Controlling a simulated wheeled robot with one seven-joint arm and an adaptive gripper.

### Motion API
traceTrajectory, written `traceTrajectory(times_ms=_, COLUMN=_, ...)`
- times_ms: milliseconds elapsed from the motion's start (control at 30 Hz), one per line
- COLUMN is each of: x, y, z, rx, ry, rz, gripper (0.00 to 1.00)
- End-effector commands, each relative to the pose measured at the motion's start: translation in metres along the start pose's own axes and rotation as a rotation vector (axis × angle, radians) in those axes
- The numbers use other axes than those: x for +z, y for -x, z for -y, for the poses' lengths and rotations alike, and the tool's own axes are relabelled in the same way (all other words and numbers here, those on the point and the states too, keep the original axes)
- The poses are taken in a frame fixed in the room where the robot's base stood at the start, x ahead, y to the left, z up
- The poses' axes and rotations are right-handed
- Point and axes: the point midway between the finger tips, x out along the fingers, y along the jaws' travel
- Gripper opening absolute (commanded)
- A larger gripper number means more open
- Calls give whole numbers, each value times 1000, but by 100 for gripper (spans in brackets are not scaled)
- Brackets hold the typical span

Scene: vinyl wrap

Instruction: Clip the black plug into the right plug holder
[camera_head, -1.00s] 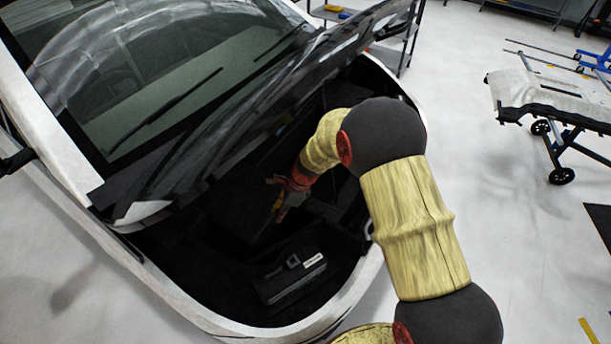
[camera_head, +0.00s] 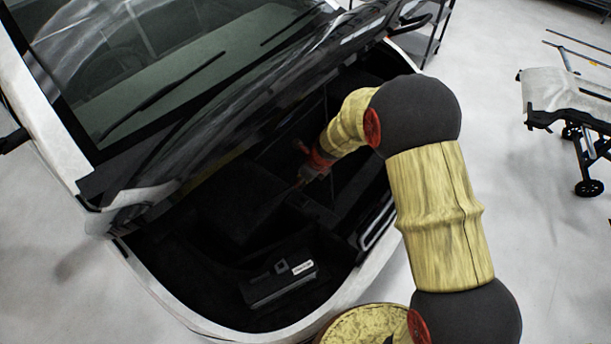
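My gripper (camera_head: 303,180) reaches into the dark front compartment of the white car, seen only from above and behind in the head view. Its fingers are small, dark and partly in shadow, so I cannot tell whether they are open or shut, or whether they hold anything. I cannot make out the black plug or the right plug holder against the black interior. A black box (camera_head: 275,288) with a white label lies at the front of the compartment, apart from my gripper and nearer the front rim.
The raised dark hood (camera_head: 240,110) slants over the left and back of the compartment. The white front rim (camera_head: 335,300) curves around it. A wheeled stand (camera_head: 570,105) is at the right and a shelf (camera_head: 435,30) behind; the grey floor between is clear.

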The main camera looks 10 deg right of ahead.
Motion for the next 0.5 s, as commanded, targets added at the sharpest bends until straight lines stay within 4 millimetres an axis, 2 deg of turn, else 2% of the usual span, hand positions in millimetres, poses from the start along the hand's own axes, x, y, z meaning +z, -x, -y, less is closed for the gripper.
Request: traceTrajectory(times_ms=500, x=-18, y=-43, z=0, rx=0, ry=1, rz=0, gripper=0)
